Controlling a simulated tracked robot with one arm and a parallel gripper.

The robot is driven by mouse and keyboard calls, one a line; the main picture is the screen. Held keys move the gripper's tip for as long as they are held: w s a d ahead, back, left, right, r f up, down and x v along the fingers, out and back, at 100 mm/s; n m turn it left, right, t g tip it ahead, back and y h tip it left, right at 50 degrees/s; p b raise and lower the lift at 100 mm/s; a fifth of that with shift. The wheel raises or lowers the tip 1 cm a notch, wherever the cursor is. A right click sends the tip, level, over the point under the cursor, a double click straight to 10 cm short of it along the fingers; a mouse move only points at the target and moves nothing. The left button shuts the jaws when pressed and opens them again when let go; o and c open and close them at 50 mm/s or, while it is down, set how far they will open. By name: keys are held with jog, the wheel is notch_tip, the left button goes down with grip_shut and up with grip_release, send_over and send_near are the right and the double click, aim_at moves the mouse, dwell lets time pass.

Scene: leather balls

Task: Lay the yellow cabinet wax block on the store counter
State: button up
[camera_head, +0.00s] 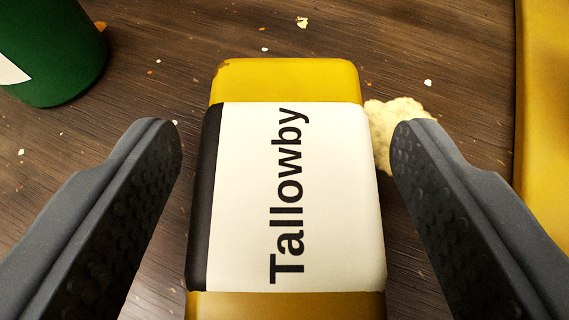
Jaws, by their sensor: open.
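A yellow block (285,82) lies on a dark wooden surface (200,38) in the middle of the view. A white and black wrapper lettered "Tallowby" (330,200) goes around its middle. The block's near end runs off the bottom of the picture. My gripper (286,145) is open, with one dark padded finger on each side of the block. A gap shows between each finger and the block, and nothing is held. I cannot tell which surface is the store counter.
A dark green rounded object (60,50) with a white patch stands at the upper left. A pale crumbly lump (385,125) lies right of the block, partly behind the right finger. A yellow object (545,100) fills the right edge. Small crumbs are scattered over the wood.

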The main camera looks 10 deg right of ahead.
jog(key=v, duration=1)
jog(key=shift+s+r, duration=0.15)
jog(key=shift+s, duration=0.05)
jog(key=shift+s+a+r+p, duration=0.1)
jog(key=shift+s+r+p, duration=0.15)
jog(key=shift+s, duration=0.3)
notch_tip(320, 180, up, 32)
jog(key=w+a+n+t+y, duration=0.2)
jog(key=a+t+y, duration=0.1)
jog(key=y, duration=0.2)
jog(key=s+d+r+h, duration=0.1)
jog(key=s+d+r, duration=0.1)
jog(key=s+r, duration=0.6)
jog(key=s+d+r+h, duration=0.1)
jog(key=s+d+r, duration=0.2)
jog(key=s+r, duration=0.6)
notch_tip(320, 180, up, 6)
jog(key=shift+f+n+t, duration=0.15)
jog(key=shift+n+t, duration=0.15)
jog(key=shift+n, duration=0.1)
